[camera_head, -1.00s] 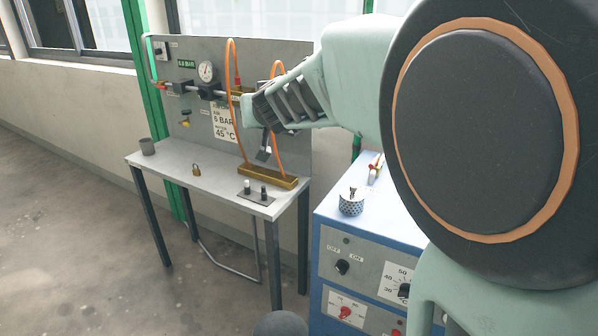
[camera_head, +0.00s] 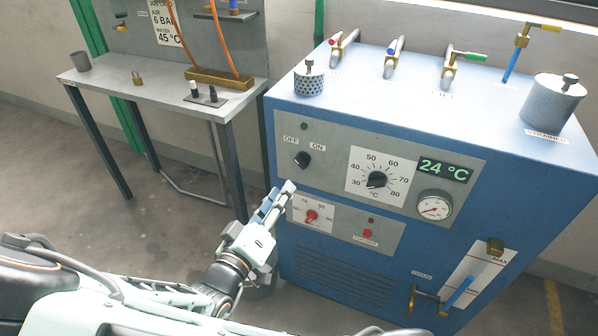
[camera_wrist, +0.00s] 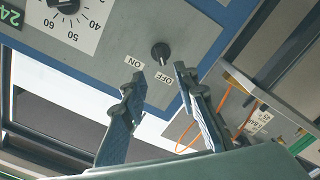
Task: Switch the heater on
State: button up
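The heater is a blue cabinet (camera_head: 345,255) with a grey control panel on its front. Its black OFF/ON knob (camera_head: 302,159) sits at the panel's upper left, and its pointer seems turned toward OFF. A small dark green lamp (camera_head: 304,126) is above it. In the wrist view the knob (camera_wrist: 160,52) shows upside down, beyond my fingertips, with the ON and OFF labels between. My gripper (camera_head: 284,192) is in front of the cabinet, below the knob and apart from it. In the wrist view my gripper (camera_wrist: 158,72) has its fingers spread, with nothing between them.
Beside the knob are a temperature dial (camera_head: 377,180), a green 24 °C display (camera_head: 444,170) and a gauge (camera_head: 434,207). A red dial (camera_head: 311,215) and red button (camera_head: 368,233) lie below. Valves and a strainer (camera_head: 552,102) stand on top. A grey table (camera_head: 150,85) stands left.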

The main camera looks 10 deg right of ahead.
aim_at(299, 165)
jog(key=b+x, duration=0.2)
jog(key=x, duration=0.8)
jog(key=shift+w, duration=0.15)
jog(key=shift+c, duration=0.5)
grip_shut()
